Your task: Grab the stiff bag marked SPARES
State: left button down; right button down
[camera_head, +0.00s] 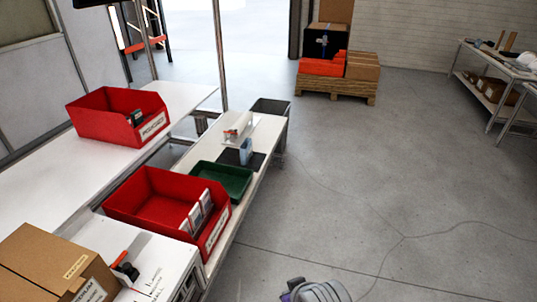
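I cannot read the word SPARES on anything in view. A small light-blue upright item (246,150) stands on a dark mat on the white bench; it may be a stiff bag, but its marking is too small to read. Several pale upright packets (196,214) stand inside the front red bin (140,192), near its labelled right end. A green item (137,117) sits in the rear red bin (92,103), near its labelled front. A grey ribbed part at the bottom edge may be mine.
A green tray (222,190) lies beside the front red bin. A pale device (238,126) and a grey bin (270,106) are farther back. A cardboard box (50,262) is at lower left. A loaded pallet (337,88) stands behind; the right floor is open, with a thin cable.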

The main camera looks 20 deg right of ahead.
aim_at(246, 152)
jog(key=z, duration=0.5)
jog(key=u, duration=0.55)
jog(key=i+l+u, duration=0.15)
jog(key=u, duration=0.2)
jog(key=i+l+u, duration=0.1)
jog(key=l+u, duration=0.55)
jog(key=i+l+u, duration=0.1)
jog(key=l+u, duration=0.3)
jog(key=l, duration=0.75)
jog(key=l+u, duration=0.15)
jog(key=l, duration=2)
jog(key=i+l, duration=0.4)
jog(key=l, duration=0.05)
